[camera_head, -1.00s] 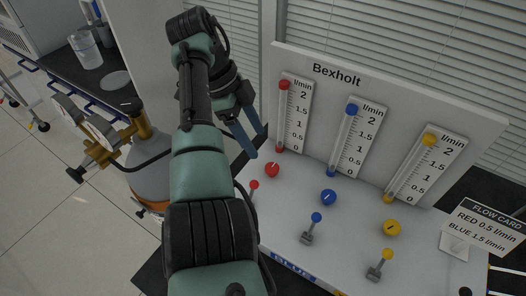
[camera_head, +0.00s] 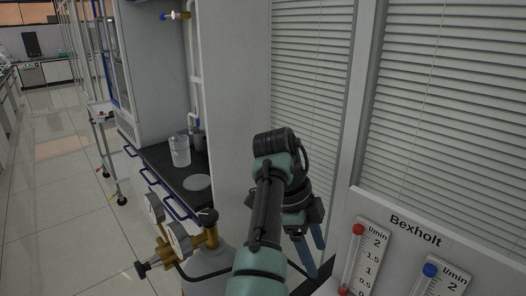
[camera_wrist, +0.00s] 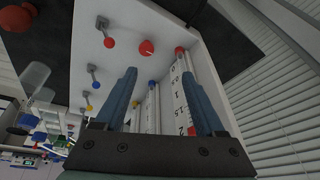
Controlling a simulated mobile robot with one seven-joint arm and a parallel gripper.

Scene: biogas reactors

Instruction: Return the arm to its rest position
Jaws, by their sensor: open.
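My gripper (camera_head: 309,238) is open and empty, its two blue fingers pointing down beside the left edge of the Bexholt flow panel (camera_head: 400,208). My arm is bent, with the elbow high in the head view. In the wrist view the open fingers (camera_wrist: 163,100) stand apart, with the flow tubes and scales of the panel (camera_wrist: 150,30) seen beyond and between them. No object is between the fingers. I cannot tell from the picture how far they are from the panel.
A gas cylinder with a brass regulator (camera_head: 207,240) stands left of my arm. Behind it is a dark bench (camera_head: 165,158) with a clear beaker (camera_head: 180,151). Window blinds (camera_head: 430,90) are behind the panel. Open tiled floor (camera_head: 60,200) lies at the left.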

